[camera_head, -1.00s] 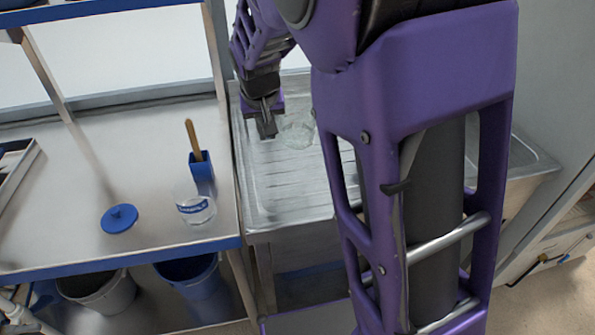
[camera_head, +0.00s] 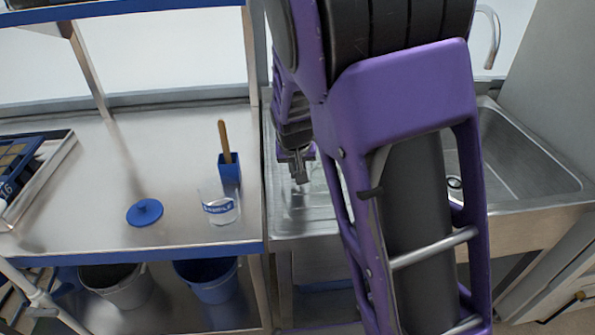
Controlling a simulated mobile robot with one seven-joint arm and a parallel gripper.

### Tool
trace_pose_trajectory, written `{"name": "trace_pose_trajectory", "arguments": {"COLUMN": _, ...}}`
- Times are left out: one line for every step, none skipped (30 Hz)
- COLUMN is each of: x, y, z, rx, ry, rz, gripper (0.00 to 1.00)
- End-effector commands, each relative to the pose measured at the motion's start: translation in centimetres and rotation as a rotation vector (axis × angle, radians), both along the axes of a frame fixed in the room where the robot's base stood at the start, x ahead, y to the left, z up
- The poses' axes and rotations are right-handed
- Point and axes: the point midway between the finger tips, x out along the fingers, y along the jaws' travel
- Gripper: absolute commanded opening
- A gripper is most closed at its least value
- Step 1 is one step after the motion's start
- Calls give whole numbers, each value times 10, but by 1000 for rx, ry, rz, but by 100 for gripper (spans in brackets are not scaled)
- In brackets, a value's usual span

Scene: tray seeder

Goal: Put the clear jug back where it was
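My gripper (camera_head: 299,172) points down over the ribbed steel drainboard (camera_head: 290,225), just left of my large purple arm link. A faint clear shape, which looks like the clear jug (camera_head: 315,193), is beside and below the fingertips on the drainboard. Its outline is hard to make out, and my arm may hide part of it. The fingers look close together, but I cannot tell whether they hold the jug or are apart from it.
On the steel bench to the left are a clear container with a blue label (camera_head: 220,208), a round blue lid (camera_head: 145,212) and a blue holder with a wooden handle (camera_head: 229,168). A sink basin (camera_head: 520,160) is at the right. Buckets (camera_head: 207,278) stand below.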

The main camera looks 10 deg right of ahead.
Motion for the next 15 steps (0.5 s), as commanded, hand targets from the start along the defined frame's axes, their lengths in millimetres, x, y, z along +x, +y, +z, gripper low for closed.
{"name": "trace_pose_trajectory", "arguments": {"x": 0, "y": 0, "z": 1, "rx": 0, "ry": -1, "rz": 0, "gripper": 0}}
{"name": "trace_pose_trajectory", "arguments": {"x": 0, "y": 0, "z": 0, "rx": 0, "ry": -1, "rz": 0, "gripper": 0}}
{"name": "trace_pose_trajectory", "arguments": {"x": 0, "y": 0, "z": -1, "rx": 0, "ry": -1, "rz": 1, "gripper": 0}}
{"name": "trace_pose_trajectory", "arguments": {"x": 0, "y": 0, "z": -2, "rx": 0, "ry": -1, "rz": 0, "gripper": 0}}
{"name": "trace_pose_trajectory", "arguments": {"x": 0, "y": 0, "z": -3, "rx": 0, "ry": -1, "rz": 0, "gripper": 0}}
{"name": "trace_pose_trajectory", "arguments": {"x": 0, "y": 0, "z": -3, "rx": 0, "ry": 0, "rz": 0, "gripper": 14}}
{"name": "trace_pose_trajectory", "arguments": {"x": 0, "y": 0, "z": -3, "rx": 0, "ry": 0, "rz": 0, "gripper": 19}}
{"name": "trace_pose_trajectory", "arguments": {"x": 0, "y": 0, "z": -2, "rx": 0, "ry": 0, "rz": 0, "gripper": 25}}
{"name": "trace_pose_trajectory", "arguments": {"x": 0, "y": 0, "z": -2, "rx": 0, "ry": 0, "rz": 0, "gripper": 32}}
{"name": "trace_pose_trajectory", "arguments": {"x": 0, "y": 0, "z": -2, "rx": 0, "ry": 0, "rz": 0, "gripper": 37}}
{"name": "trace_pose_trajectory", "arguments": {"x": 0, "y": 0, "z": -2, "rx": 0, "ry": 0, "rz": 0, "gripper": 42}}
{"name": "trace_pose_trajectory", "arguments": {"x": 0, "y": 0, "z": -2, "rx": 0, "ry": 0, "rz": 0, "gripper": 42}}
{"name": "trace_pose_trajectory", "arguments": {"x": 0, "y": 0, "z": -2, "rx": 0, "ry": 0, "rz": 0, "gripper": 42}}
{"name": "trace_pose_trajectory", "arguments": {"x": 0, "y": 0, "z": -2, "rx": 0, "ry": 0, "rz": 0, "gripper": 42}}
{"name": "trace_pose_trajectory", "arguments": {"x": 0, "y": 0, "z": -2, "rx": 0, "ry": 0, "rz": 0, "gripper": 42}}
